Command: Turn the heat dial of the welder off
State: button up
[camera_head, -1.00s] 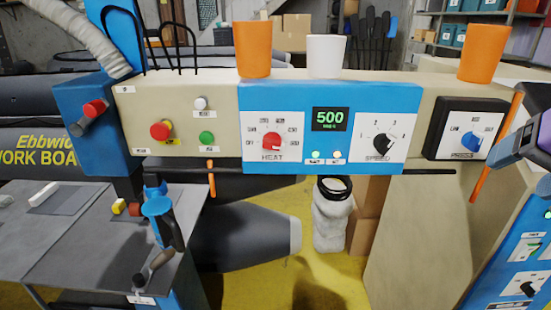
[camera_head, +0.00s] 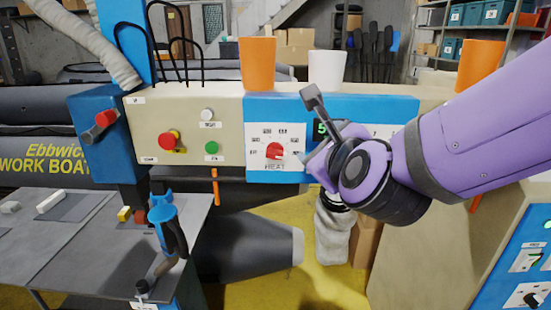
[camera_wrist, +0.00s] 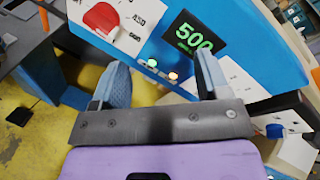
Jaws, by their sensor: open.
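The welder's heat dial (camera_head: 275,151) is a red knob on a white plate marked HEAT, on the blue part of the panel. It also shows at the upper left of the wrist view (camera_wrist: 101,19). My gripper (camera_wrist: 160,85) is open and empty, with the fingers apart. In the head view it is in front of the panel, just right of the heat dial and not touching it. The green 500 display (camera_wrist: 191,33) shows beyond the fingers in the wrist view. In the head view my arm hides most of the display and the speed dial.
A red button (camera_head: 168,140) and a green button (camera_head: 211,148) are on the beige panel to the left. Orange cups (camera_head: 257,64) and a white cup (camera_head: 327,69) stand on top. A grey table (camera_head: 75,235) is at the lower left.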

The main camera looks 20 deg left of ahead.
aim_at(275, 159)
jog(key=s+a+f+m+t+h, duration=0.3)
jog(key=s+a+f+m, duration=0.3)
jog(key=m, duration=0.6)
jog(key=shift+m, duration=0.3)
jog(key=x, duration=0.3)
jog(key=a+x, duration=0.1)
jog(key=x, duration=0.2)
jog(key=r+x, duration=0.1)
jog(key=x, duration=0.3)
jog(key=shift+a+r, duration=0.1)
jog(key=shift+a, duration=0.05)
jog(key=shift+c, duration=0.5)
jog(key=shift+s, duration=0.1)
jog(key=c, duration=0.8)
